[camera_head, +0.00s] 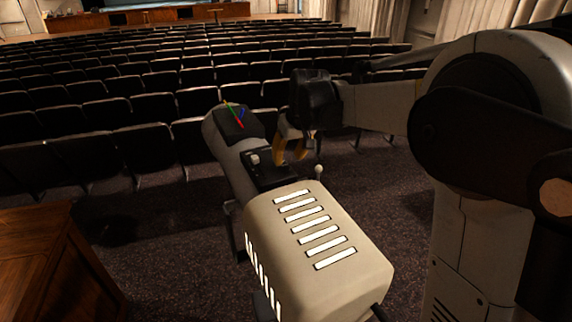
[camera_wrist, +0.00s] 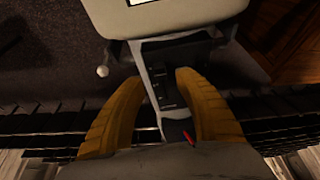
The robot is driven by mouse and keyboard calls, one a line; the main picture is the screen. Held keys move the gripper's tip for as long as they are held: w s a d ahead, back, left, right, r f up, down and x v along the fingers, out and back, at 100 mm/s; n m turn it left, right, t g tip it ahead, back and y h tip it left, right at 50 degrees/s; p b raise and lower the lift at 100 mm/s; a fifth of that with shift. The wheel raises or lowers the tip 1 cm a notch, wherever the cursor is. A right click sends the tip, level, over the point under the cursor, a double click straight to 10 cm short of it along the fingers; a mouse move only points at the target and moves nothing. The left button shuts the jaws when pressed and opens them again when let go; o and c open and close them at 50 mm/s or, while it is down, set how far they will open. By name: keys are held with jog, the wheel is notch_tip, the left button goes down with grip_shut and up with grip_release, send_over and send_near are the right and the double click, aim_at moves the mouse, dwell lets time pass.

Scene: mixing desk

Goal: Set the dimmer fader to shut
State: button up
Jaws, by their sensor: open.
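A stage-light body with a beige vented housing (camera_head: 318,235) and a grey barrel (camera_head: 222,140) stands in front of me. A black control panel (camera_head: 268,178) sits between them, with a small pale knob (camera_head: 253,159) at its left end. A white ball-tipped lever (camera_head: 319,170) sticks up at its right side. I cannot tell for sure which is the dimmer fader. My gripper (camera_head: 290,151) is open, its yellow fingers pointing down over the panel. In the wrist view my gripper (camera_wrist: 160,78) has the dark slotted panel between its fingers, and the ball lever (camera_wrist: 102,71) stands outside them.
A coloured red, green and blue marker (camera_head: 235,115) lies on the barrel's dark far end. Rows of dark theatre seats (camera_head: 140,105) fill the background. A wooden cabinet (camera_head: 60,270) stands at the lower left. Carpet (camera_head: 170,225) lies open between cabinet and light.

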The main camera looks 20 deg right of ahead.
jog(key=v, duration=0.7)
jog(key=shift+s, duration=0.1)
